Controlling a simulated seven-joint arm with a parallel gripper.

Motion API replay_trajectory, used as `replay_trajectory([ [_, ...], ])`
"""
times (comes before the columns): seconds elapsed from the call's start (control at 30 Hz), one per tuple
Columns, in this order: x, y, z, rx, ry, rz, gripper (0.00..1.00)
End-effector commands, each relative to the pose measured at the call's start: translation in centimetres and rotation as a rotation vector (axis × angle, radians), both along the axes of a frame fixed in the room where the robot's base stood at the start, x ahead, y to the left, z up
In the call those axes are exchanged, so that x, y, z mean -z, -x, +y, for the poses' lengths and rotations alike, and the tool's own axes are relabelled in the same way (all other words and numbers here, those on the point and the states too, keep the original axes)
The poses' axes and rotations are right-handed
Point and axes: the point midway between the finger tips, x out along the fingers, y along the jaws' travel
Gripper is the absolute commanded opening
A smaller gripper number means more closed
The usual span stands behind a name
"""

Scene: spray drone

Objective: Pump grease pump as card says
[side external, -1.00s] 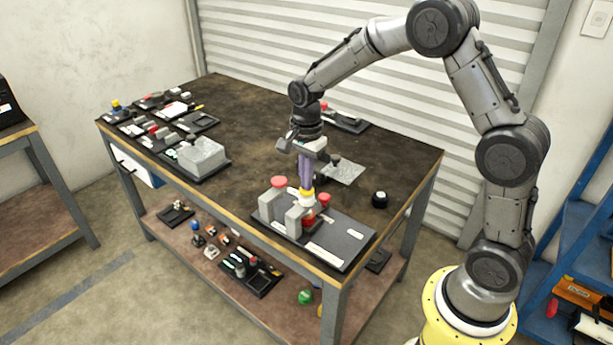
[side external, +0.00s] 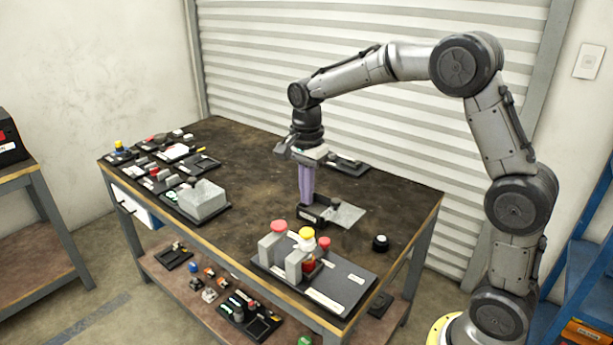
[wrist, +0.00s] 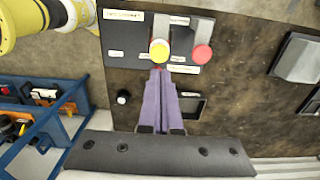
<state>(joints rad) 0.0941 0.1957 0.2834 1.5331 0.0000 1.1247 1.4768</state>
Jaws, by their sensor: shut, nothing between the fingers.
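The yellow-topped pump (side external: 306,233) stands on a black board (side external: 345,285) at the table's front right, among grey blocks. A red knob (side external: 279,226) is left of it and another red knob (side external: 324,243) is right of it. White labels lie on the board; their text is too small to read. My gripper (side external: 307,203) is shut and empty, its purple fingers pointing down behind the pump and apart from it. In the wrist view, the closed fingertips (wrist: 159,70) appear just below the yellow knob (wrist: 159,50), with a red knob (wrist: 202,54) to its right.
A dark tray (side external: 318,215) and a grey sheet (side external: 348,214) lie near my fingers. A small black round piece with a white top (side external: 380,243) sits to the right. A grey box (side external: 203,199) and several small trays occupy the left side. The middle left of the table is clear.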

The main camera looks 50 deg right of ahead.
Motion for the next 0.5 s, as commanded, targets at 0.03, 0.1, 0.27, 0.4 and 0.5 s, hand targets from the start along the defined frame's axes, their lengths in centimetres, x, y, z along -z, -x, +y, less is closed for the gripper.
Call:
replay_trajectory([
  [0.03,-1.0,-0.1,0.0,0.000,0.000,-0.003,0.00],
  [0.1,-2.2,-0.1,0.0,0.000,0.000,-0.003,0.00],
  [0.27,-3.8,0.0,0.0,0.000,0.000,-0.001,0.00],
  [0.4,-4.4,0.0,0.0,0.000,0.000,-0.001,0.00],
  [0.5,-4.4,0.0,0.0,0.000,0.000,-0.001,0.00],
])
